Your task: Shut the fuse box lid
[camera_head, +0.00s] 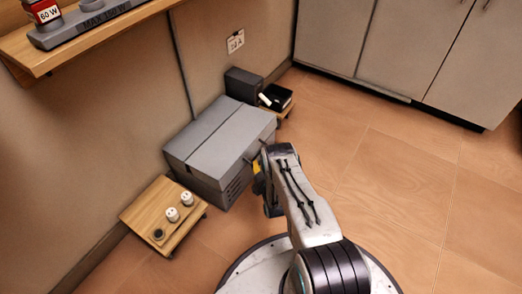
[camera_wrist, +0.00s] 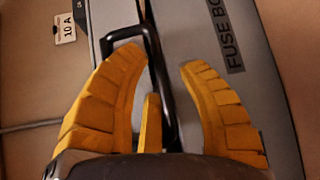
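The fuse box (camera_head: 215,140) is a grey box by the wall, left of my arm, with a seam across its top and vents on its front. Its lid looks lowered or nearly so; I cannot tell whether it is fully shut. In the wrist view the grey lid (camera_wrist: 205,25) carries the letters "FUSE BO". A black bar handle (camera_wrist: 158,70) stands between my yellow fingers. My gripper (camera_wrist: 160,60) is open around the handle, with the right finger clearly apart from it. In the head view my gripper (camera_head: 258,168) is at the box's right side, mostly hidden by my arm.
A low wooden stand (camera_head: 150,208) with small white cylinders is left of the box. A dark box (camera_head: 243,84) and a black tray (camera_head: 279,95) are behind it. A wall shelf (camera_head: 100,35) is upper left. Cabinets (camera_head: 400,50) line the back. Floor at right is clear.

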